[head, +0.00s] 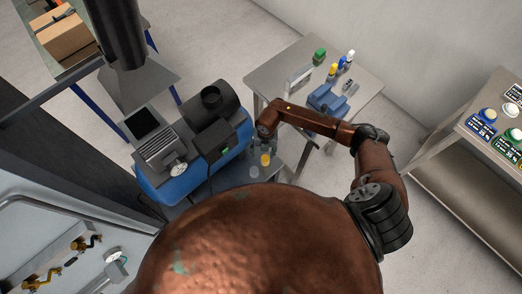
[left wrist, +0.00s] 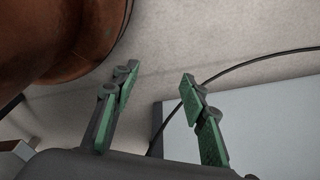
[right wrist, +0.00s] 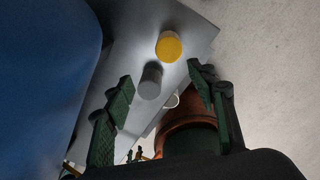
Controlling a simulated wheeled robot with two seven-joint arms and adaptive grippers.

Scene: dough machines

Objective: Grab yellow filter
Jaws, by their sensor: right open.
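The yellow filter (head: 265,159) stands on a small grey shelf (head: 283,161) beside the blue machine in the head view. In the right wrist view the yellow filter (right wrist: 169,46) shows its round top, beyond my fingertips and apart from them. A grey cylinder (right wrist: 150,80) stands next to it, nearer my fingers. My right gripper (right wrist: 160,85) is open and empty; in the head view it points down close to the filter, with its fingers partly hidden. My left gripper (left wrist: 152,82) is open and empty in the left wrist view; it is out of the head view.
The blue machine (right wrist: 35,70) stands close on the left of my right gripper. A table (head: 362,88) at the back holds a yellow-topped item (head: 333,69), a green block (head: 320,54) and a blue object (head: 325,98). Another table (head: 445,160) stands at right with several labelled containers.

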